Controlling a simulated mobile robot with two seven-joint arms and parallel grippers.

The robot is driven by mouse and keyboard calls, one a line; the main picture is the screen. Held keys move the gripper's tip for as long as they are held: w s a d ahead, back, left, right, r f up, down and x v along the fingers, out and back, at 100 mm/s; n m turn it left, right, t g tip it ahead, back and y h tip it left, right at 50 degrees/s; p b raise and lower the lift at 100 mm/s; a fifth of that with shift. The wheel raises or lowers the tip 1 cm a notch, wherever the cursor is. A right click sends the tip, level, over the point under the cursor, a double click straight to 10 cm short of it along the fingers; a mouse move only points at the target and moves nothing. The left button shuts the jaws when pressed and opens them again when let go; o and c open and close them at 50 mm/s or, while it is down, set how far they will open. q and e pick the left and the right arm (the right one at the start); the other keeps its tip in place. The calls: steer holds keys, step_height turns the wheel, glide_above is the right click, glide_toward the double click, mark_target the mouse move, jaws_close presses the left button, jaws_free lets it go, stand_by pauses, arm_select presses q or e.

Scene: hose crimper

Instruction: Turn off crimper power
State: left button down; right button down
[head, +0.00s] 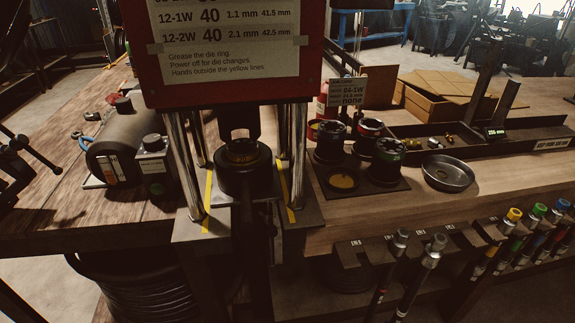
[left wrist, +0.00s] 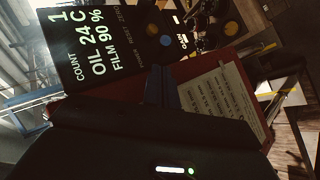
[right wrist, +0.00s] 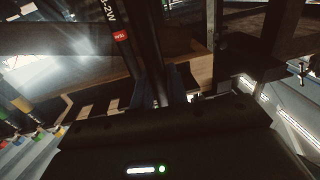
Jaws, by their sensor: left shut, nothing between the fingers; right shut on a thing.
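The crimper (head: 235,95) stands mid-bench in the head view, a red head with a size label on steel posts. A black ring-shaped part (head: 243,168) sits between them. The left wrist view shows its lit display (left wrist: 85,50), reading count 1, oil 24 C and film 90 %, with small coloured buttons (left wrist: 165,40) beside it. My left gripper (left wrist: 162,88) is shut and empty, close to this panel; I cannot tell whether it touches. I cannot make out the gripper fingers in the head view.
Black dies (head: 370,140) and a metal dish (head: 447,173) sit right of the crimper. A motor unit (head: 120,145) stands left. Hoses with coloured ends (head: 515,215) hang along the front right. Cardboard (head: 440,100) lies behind.

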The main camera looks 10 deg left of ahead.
arm_select(q)
steer(key=shift+d+f, duration=0.3)
steer(key=shift+d, duration=0.2)
steer(key=shift+d+f, duration=0.25)
steer(key=shift+d, duration=0.2)
arm_select(e)
steer(key=shift+r, duration=0.15)
arm_select(q)
steer(key=shift+s+f+t+b, duration=0.1)
steer(key=shift+f+t+b, duration=0.05)
steer(key=shift+t+b, duration=0.25)
arm_select(e)
steer(key=shift+f, duration=0.4)
